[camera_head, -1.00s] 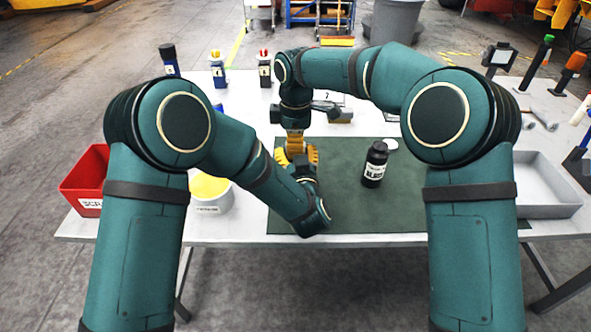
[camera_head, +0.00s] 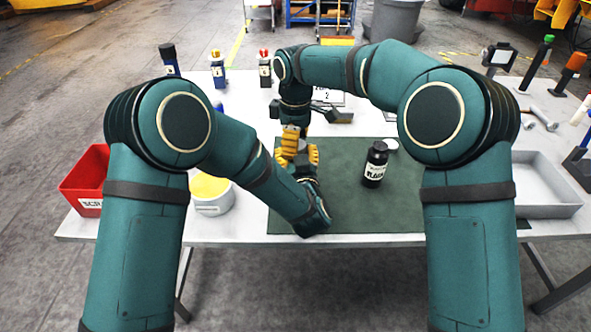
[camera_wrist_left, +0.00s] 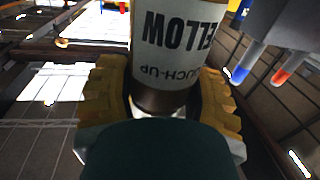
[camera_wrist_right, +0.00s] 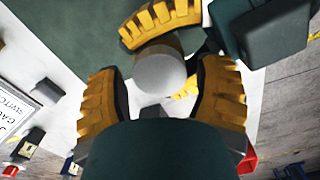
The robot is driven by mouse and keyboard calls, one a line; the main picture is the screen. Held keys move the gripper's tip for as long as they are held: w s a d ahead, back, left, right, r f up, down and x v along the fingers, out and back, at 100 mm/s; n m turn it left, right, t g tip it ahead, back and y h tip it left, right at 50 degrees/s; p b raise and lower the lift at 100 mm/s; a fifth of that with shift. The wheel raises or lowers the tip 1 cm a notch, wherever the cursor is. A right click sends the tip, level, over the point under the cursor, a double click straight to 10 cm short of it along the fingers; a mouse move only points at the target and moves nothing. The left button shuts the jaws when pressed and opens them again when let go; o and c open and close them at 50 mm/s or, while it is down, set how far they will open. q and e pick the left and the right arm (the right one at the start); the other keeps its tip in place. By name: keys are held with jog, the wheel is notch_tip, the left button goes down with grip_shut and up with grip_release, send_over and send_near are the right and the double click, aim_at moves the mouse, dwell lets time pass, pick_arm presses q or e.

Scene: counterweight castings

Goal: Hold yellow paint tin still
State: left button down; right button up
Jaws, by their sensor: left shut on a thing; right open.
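The yellow paint tin (camera_wrist_left: 168,62) fills the left wrist view, its label reading upside down. My left gripper (camera_wrist_left: 165,98) is shut on it, one yellow finger on each side. In the head view the tin is mostly hidden among the fingers of my left gripper (camera_head: 305,160) and right gripper (camera_head: 290,142). In the right wrist view, the tin's pale round top (camera_wrist_right: 160,73) shows between the open fingers of my right gripper (camera_wrist_right: 162,88), with a gap on each side. I cannot tell whether the tin touches the mat.
A black paint bottle (camera_head: 375,165) stands on the green mat (camera_head: 345,205), right of the grippers. A white tub with yellow contents (camera_head: 212,205) and a red scrap bin (camera_head: 85,180) stand left. A grey tray (camera_head: 545,195) is at the right. Marker bottles (camera_head: 218,72) stand at the back.

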notch_tip(320, 180, up, 4)
jog(key=shift+r, duration=0.1)
jog(key=shift+c, duration=0.9)
jog(key=shift+r+n, duration=1.6)
jog(key=shift+r, duration=0.05)
jog(key=shift+f, duration=4.05)
jog(key=shift+c, duration=0.2)
